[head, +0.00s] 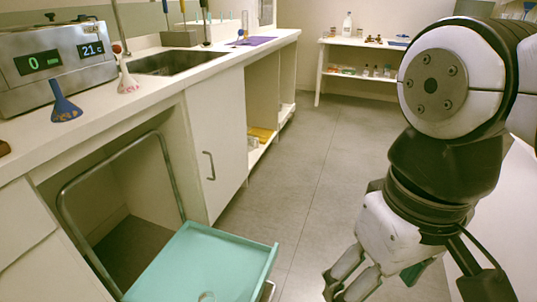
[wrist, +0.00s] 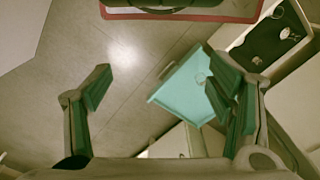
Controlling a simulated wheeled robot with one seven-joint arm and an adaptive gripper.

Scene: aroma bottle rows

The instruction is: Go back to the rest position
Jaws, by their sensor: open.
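My gripper (wrist: 158,75) is open and empty, its two fingers spread wide in the wrist view with the floor and part of a teal tray between them. In the head view my gripper (head: 352,278) hangs at the lower right, above the grey floor, and its fingertips are partly cut off by the bottom edge. It is to the right of the teal tray and apart from the counter.
The teal tray cart (head: 232,262) with a metal handle stands at lower left, a small clear round item on it. Floor (head: 320,160) is clear toward the back shelf (head: 365,45).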

